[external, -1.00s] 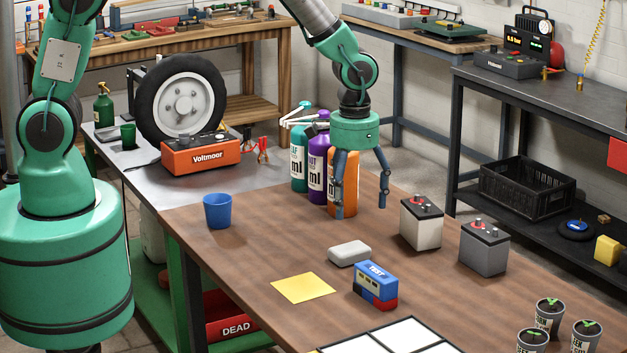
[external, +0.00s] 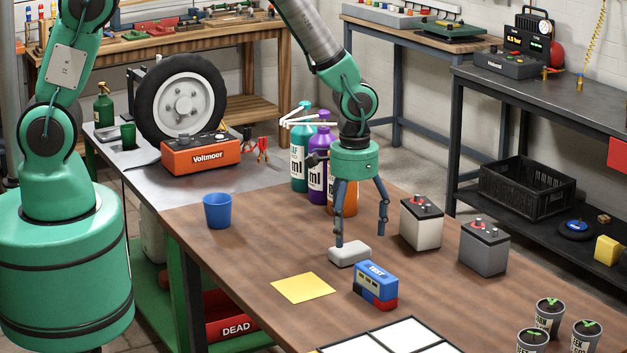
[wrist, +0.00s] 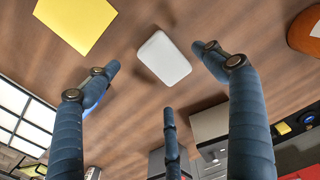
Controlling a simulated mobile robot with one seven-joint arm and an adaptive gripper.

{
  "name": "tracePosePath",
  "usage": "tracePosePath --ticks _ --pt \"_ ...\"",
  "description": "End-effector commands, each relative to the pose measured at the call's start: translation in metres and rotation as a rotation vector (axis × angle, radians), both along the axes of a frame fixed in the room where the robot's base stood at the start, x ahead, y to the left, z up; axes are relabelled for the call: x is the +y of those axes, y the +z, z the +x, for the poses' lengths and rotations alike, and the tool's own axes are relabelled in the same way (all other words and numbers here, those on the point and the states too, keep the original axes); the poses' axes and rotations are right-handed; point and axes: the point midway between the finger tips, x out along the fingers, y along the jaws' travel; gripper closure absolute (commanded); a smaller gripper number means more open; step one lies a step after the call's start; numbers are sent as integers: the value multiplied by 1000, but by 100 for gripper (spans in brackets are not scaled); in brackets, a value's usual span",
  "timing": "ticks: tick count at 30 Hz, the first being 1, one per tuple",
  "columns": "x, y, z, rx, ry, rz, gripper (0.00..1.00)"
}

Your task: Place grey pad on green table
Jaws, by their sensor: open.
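The grey pad (external: 349,254) is a small pale block with rounded edges, lying flat on the brown wooden top of the worktable (external: 262,238). My gripper (external: 361,236) points down over it, its blue jointed fingers spread open and empty. One fingertip overlaps the pad's back edge in the external view; contact cannot be told. In the wrist view, the pad (wrist: 164,59) lies between the spread fingers (wrist: 158,78). A green frame and lower shelf (external: 158,310) show below the tabletops at the left; no green tabletop is clearly in view.
A yellow sheet (external: 303,288) and a blue-red tester box (external: 375,286) lie near the pad. Two batteries (external: 421,224) (external: 484,248) stand to the right. A blue cup (external: 217,211) and several bottles (external: 318,165) stand behind. A steel top with a Voltmoor box (external: 201,155) adjoins at the back left.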

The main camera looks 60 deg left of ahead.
Motion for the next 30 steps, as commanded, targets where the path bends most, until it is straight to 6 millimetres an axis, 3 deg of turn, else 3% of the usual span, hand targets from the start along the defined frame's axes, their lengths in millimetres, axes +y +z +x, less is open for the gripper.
tracePosePath --ticks 6,12,30 --pt "-1 -28 0 2 0 1 17" --pt "-1 -43 1 0 0 0 17" --pt "-1 -44 1 0 0 0 19"
